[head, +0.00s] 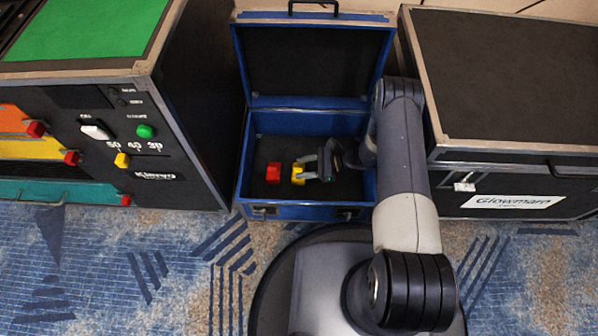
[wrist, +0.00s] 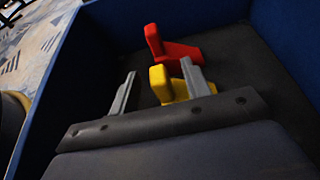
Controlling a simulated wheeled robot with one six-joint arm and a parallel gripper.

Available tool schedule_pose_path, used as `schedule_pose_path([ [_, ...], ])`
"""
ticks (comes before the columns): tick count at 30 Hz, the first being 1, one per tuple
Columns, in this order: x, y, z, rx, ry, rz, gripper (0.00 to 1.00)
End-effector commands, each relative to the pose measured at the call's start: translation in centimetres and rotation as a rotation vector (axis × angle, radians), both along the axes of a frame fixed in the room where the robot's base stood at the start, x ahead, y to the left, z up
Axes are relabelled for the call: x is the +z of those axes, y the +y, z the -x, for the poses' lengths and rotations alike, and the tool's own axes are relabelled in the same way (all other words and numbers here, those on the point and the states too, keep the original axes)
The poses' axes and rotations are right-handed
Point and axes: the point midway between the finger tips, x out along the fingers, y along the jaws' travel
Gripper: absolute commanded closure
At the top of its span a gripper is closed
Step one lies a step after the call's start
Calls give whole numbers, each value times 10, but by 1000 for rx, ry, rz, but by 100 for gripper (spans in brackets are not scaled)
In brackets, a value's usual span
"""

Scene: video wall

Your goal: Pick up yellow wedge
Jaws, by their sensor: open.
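The yellow wedge (head: 298,174) lies on the dark floor of an open blue case (head: 245,140). My gripper (head: 306,168) is down inside the case with its fingers at the wedge. In the wrist view the yellow wedge (wrist: 162,84) shows between the two grey fingers of my open gripper (wrist: 160,85), close to the right finger, which hides part of it. I cannot tell whether they touch. A red wedge-like block (head: 273,172) lies just left of the yellow one. In the wrist view the red block (wrist: 178,52) is just beyond it.
The case's walls surround my gripper, and its raised lid (head: 310,60) stands behind. A black equipment box with a green top (head: 85,28) is at the left. A dark Glowmarn case (head: 510,75) is at the right. The case floor left of the red block looks clear.

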Motion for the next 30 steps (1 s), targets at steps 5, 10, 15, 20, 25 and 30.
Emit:
schedule_pose_path([
  [5, -17, 20, 4, 4, 1, 1, 55],
  [10, -26, 41, 6, 4, -1, 1, 55],
  [15, -27, 48, 7, 1, -1, 1, 55],
  [20, -27, 48, 6, 1, -1, 1, 55],
  [25, -26, 47, 6, 1, -1, 1, 68],
  [30, -26, 47, 6, 1, -1, 1, 82],
])
